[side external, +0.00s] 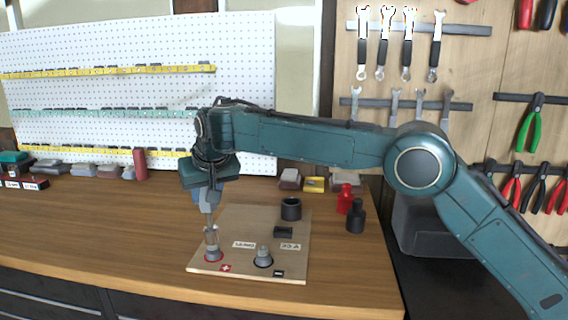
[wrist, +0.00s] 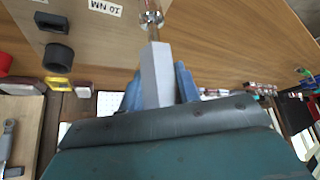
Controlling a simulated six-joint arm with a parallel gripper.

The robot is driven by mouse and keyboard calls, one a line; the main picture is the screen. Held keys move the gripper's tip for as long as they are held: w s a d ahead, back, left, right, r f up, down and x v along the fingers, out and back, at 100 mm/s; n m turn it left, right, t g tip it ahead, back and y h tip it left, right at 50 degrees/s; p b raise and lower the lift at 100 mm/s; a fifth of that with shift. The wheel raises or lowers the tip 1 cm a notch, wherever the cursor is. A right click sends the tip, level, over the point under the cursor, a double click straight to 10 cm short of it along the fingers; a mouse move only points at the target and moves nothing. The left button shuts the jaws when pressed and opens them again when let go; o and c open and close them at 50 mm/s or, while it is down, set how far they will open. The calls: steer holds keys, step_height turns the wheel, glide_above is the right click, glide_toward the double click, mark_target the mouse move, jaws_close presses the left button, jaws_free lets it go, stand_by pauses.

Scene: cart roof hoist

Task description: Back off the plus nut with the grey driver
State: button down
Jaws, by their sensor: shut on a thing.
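The wooden board (side external: 235,218) lies on the bench. My gripper (side external: 207,192) is above the plus nut, shut on the grey driver (wrist: 156,76), which points down. The socket (wrist: 151,17) also shows in the wrist view, hiding the nut.
A black cup (side external: 291,208) and a small black block (side external: 283,232) are on the board's back right part. A red bottle-shaped piece (side external: 346,198) and a black one (side external: 356,216) stand right of the board. The bench left of the board is clear.

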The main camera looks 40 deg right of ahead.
steer(key=shift+f, duration=0.65)
steer(key=n+y, duration=0.3)
steer(key=n, duration=0.2)
steer(key=shift+d, duration=0.1)
steer(key=shift+n+g+y, duration=0.45)
steer(key=shift+n+y, duration=0.2)
steer(key=shift+n, duration=0.7)
steer(key=shift+n+g+y, duration=0.45)
steer(key=shift+n+y, duration=0.2)
steer(key=shift+n, duration=0.7)
steer(key=shift+r, duration=0.15)
steer(key=shift+r, duration=1.35)
